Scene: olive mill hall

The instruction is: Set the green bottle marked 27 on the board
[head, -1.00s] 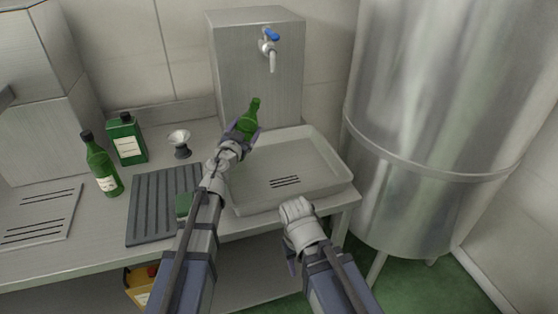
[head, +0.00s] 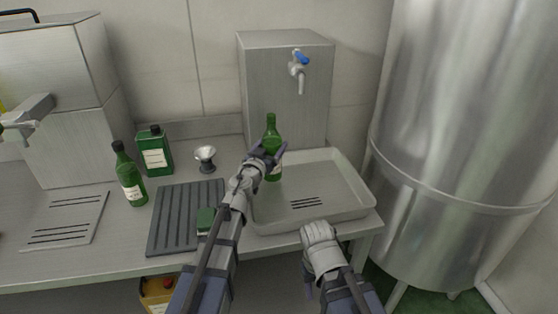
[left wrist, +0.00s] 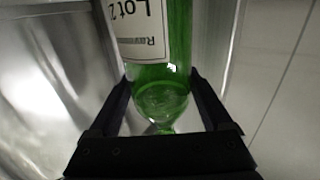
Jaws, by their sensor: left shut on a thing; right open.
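My left gripper (head: 266,156) is shut on a green bottle (head: 271,132) and holds it nearly upright over the tray. In the left wrist view the bottle (left wrist: 165,95) sits between both fingers; its white label appears upside down and reads "Lot 2", the rest cut off. The dark ribbed board (head: 180,207) lies on the counter left of the tray, mostly bare, partly hidden by my left arm. My right gripper (head: 308,290) is open, low in front of the counter, and its fingers are mostly hidden.
A steel tray (head: 350,200) stands under a blue-handled tap (head: 300,62).

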